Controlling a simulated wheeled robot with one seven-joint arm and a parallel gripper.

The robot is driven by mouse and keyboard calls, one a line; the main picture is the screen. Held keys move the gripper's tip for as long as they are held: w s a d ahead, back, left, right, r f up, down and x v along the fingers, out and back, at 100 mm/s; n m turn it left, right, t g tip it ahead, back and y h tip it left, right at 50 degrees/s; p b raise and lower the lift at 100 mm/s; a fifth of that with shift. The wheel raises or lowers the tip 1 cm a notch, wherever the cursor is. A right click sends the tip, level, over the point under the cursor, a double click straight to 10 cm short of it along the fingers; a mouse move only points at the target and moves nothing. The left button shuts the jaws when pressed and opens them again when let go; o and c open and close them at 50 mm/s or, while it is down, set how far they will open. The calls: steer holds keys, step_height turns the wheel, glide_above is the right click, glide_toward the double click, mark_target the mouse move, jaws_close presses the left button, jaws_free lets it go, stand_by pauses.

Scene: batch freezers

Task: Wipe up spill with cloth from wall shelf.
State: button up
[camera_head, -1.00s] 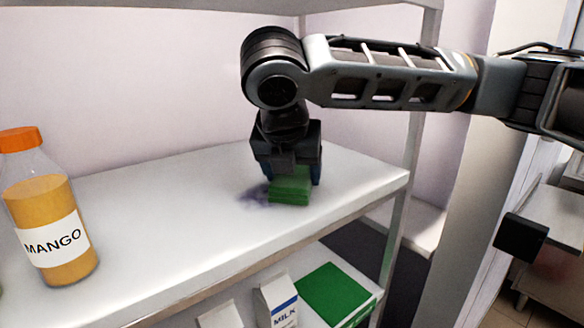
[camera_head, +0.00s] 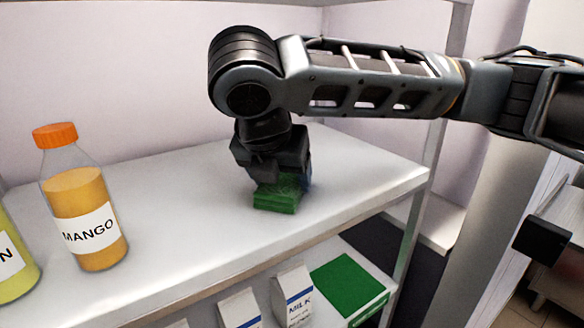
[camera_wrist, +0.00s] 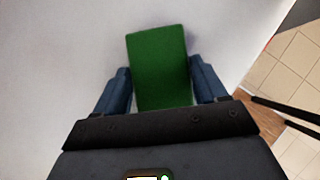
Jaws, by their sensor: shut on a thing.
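My gripper (camera_head: 279,183) points down at the upper wall shelf (camera_head: 365,180), shut on a folded green cloth (camera_head: 275,202). The cloth is at the shelf surface, near its front right part. In the wrist view the green cloth (camera_wrist: 160,65) lies between the two blue fingers of my gripper (camera_wrist: 159,82). No clear purple spill shows in the head view now. A faint bluish tint (camera_wrist: 191,42) shows beside the cloth's upper right edge in the wrist view. The area under the cloth and behind the gripper is hidden.
A mango juice bottle (camera_head: 88,215) stands left on the upper shelf, with a yellow-green bottle (camera_head: 14,262) at the left edge. Milk cartons (camera_head: 294,296) and a flat green item (camera_head: 347,284) are on the shelf below. A shelf post (camera_head: 425,190) stands right. Shelf between bottle and gripper is clear.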

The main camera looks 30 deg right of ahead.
mark_target(262, 187)
steer(key=shift+a+f+p, duration=0.2)
steer(key=shift+a+p, duration=0.25)
steer(key=shift+a, duration=1.45)
steer(key=shift+w+a, duration=0.1)
steer(key=shift+w, duration=0.75)
steer(key=shift+w+d+r, duration=0.1)
steer(key=shift+d+r, duration=0.1)
steer(key=shift+d, duration=1.65)
steer(key=shift+d+r, duration=0.15)
steer(key=shift+d, duration=1.65)
steer(key=shift+d+f, duration=0.2)
steer(key=shift+d, duration=1.5)
steer(key=shift+f, duration=0.1)
steer(key=shift+a, duration=1.95)
